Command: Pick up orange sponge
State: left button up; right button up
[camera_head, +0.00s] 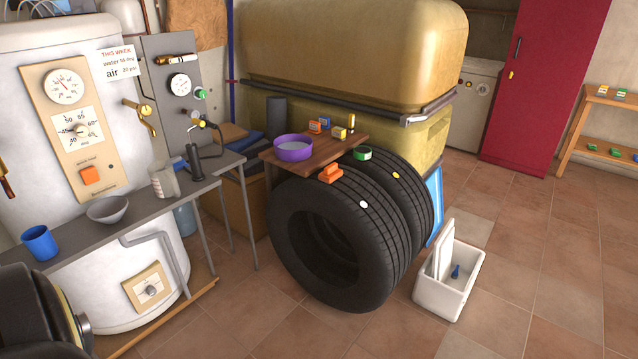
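A small orange block-like item (330,173) sits at the front edge of the wooden board, above the near tire. At this size I cannot tell for certain which is the sponge. Neither of my grippers shows in the head view, and nothing touches the orange items.
A purple bowl (293,148) and a yellow item (339,132) share the board (312,158). Two black tires (340,250) stand below it. A grey bench (160,205) is on the left. A white bin (440,298) stands on the tiled floor, which is open at right.

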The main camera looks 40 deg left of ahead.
aim_at(331, 173)
jog(key=u, duration=1.65)
jog(key=i, duration=1.3)
jog(key=u, duration=0.25)
